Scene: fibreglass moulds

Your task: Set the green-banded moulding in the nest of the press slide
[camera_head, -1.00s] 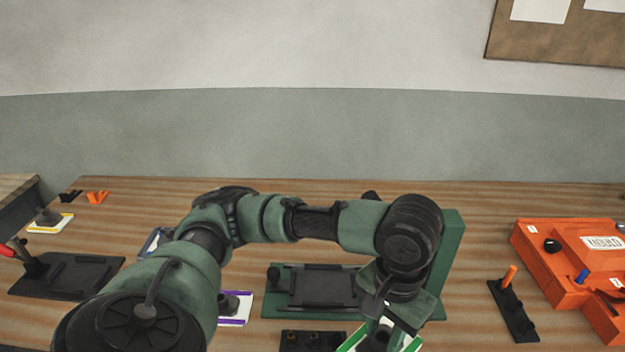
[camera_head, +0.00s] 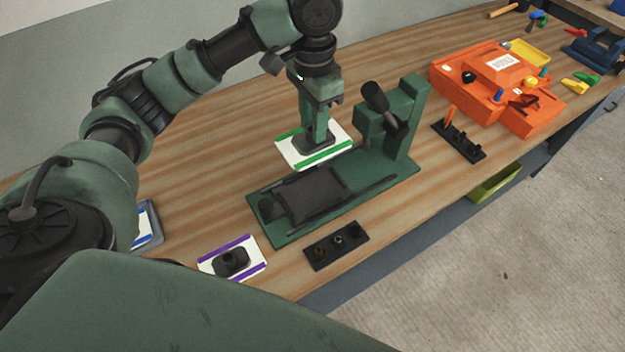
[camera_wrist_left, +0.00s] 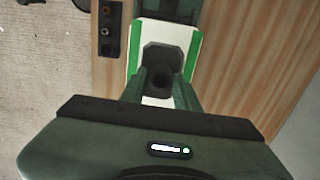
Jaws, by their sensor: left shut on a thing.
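The green-banded moulding (camera_head: 288,155) is a white plate with green edge strips and a dark raised block in its middle. My left gripper (camera_head: 316,136) points down and is shut on that block. In the head view the moulding shows beyond the press base, left of the press head; its exact height is unclear. In the wrist view the moulding (camera_wrist_left: 190,62) sits between my left fingers (camera_wrist_left: 160,88). The green press (camera_head: 408,120) has a black slide (camera_head: 316,194) on its base, and its nest looks empty. My right gripper is not in view.
A purple-banded moulding (camera_head: 232,261) and a black block with holes (camera_head: 336,246) lie on the near side of the press. A black rack (camera_head: 459,142) and orange fixtures (camera_head: 495,80) stand to the right. Bare bench lies behind the press.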

